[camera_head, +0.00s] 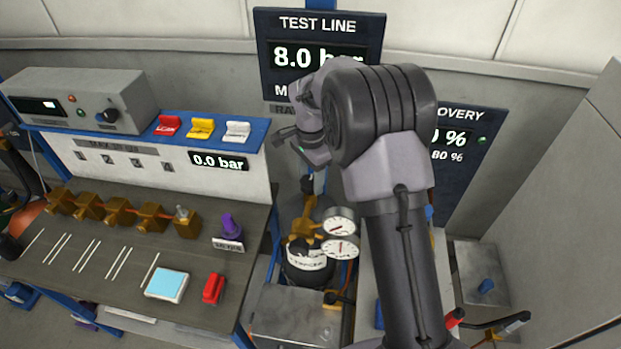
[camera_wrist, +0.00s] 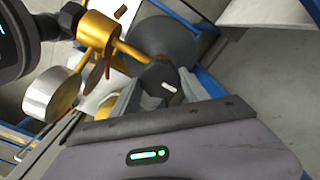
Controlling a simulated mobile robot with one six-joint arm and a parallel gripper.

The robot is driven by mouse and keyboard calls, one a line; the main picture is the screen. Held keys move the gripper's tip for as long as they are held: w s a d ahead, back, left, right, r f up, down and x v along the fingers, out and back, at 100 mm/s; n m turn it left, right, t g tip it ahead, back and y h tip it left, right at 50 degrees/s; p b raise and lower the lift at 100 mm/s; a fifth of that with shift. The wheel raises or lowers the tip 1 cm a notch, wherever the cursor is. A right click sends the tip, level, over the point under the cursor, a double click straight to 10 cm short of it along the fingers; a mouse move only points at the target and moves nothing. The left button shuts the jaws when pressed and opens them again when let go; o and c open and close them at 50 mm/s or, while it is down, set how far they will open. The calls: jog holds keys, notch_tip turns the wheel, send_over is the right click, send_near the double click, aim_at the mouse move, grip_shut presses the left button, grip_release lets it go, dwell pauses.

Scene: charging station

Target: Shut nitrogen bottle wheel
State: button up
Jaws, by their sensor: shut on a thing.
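In the wrist view a dark knob-like wheel (camera_wrist: 157,80) with a white mark sits between the fingertips of my gripper (camera_wrist: 158,90). My gripper is shut on it. A brass valve fitting (camera_wrist: 98,32) joins it from the left and carries silver gauges (camera_wrist: 50,95). A dark grey rounded body (camera_wrist: 165,40) lies behind the wheel. In the head view a dark bottle (camera_head: 308,278) with a white label stands under brass fittings (camera_head: 303,226) and two round gauges (camera_head: 340,247). The label is too small to read surely. My arm partly hides this area, and the fingertips are unclear there.
A TEST LINE display (camera_head: 320,24) reads 8.0 bar. A RECOVERY panel (camera_head: 462,155) is partly hidden by my arm.

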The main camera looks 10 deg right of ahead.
aim_at(311, 181)
jog(key=o, duration=1.4)
notch_tip(311, 181, up, 18)
jog(key=p, duration=0.3)
jog(key=shift+f, duration=0.2)
jog(key=s+a+f+n+t+y+b, duration=0.1)
jog(key=s+f+n+t+b, duration=0.15)
jog(key=s+b, duration=0.65)
jog(key=s+a+f+n+t+b, duration=0.15)
jog(key=s+f+n+b, duration=0.35)
jog(key=s, duration=0.7)
jog(key=shift+n+t+y, duration=0.5)
jog(key=shift+n+t, duration=0.35)
jog(key=shift+t, duration=0.05)
jog(key=s+f+b, duration=0.2)
jog(key=s+f, duration=0.1)
jog(key=s+f+b, duration=0.2)
jog(key=s, duration=0.2)
jog(key=s+a+f+b, duration=0.1)
jog(key=s+f+b, duration=0.1)
jog(key=s+f, duration=0.1)
jog(key=shift+s+a+f+b, duration=0.1)
jog(key=shift+s+f+b, duration=0.2)
jog(key=shift+f+b, duration=0.05)
